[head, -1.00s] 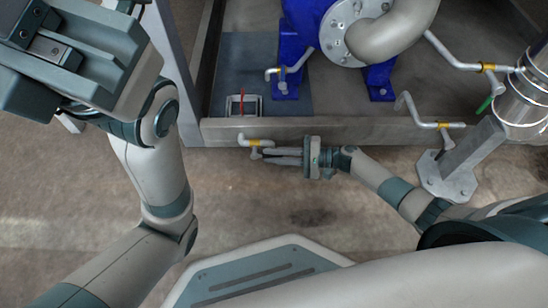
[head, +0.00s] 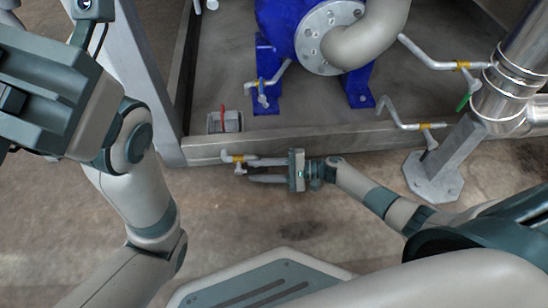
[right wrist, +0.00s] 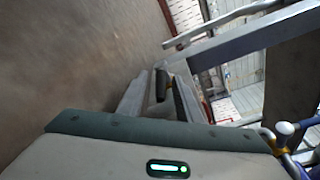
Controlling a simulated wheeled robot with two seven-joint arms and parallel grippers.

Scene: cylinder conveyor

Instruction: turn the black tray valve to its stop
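The tray valve sits on a small pipe at the tray's front edge, with a yellow band (head: 238,158) and a short handle (head: 240,169) hanging below in the head view. In the right wrist view its dark handle (right wrist: 160,86) shows between my fingertips, with no clear contact. My right gripper (head: 251,170) is open, its fingers pointing left at the valve. Its fingers also show in the right wrist view (right wrist: 162,80). My left gripper (head: 22,98) is raised at the upper left of the head view; its finger gap is not clear.
The metal tray's front wall (head: 290,141) runs just behind the valve. A blue pump (head: 275,30), a grey box with a red part (head: 225,122) and other yellow-banded valves (head: 427,126) stand beyond. A steel post foot (head: 433,178) is at the right. Floor in front is clear.

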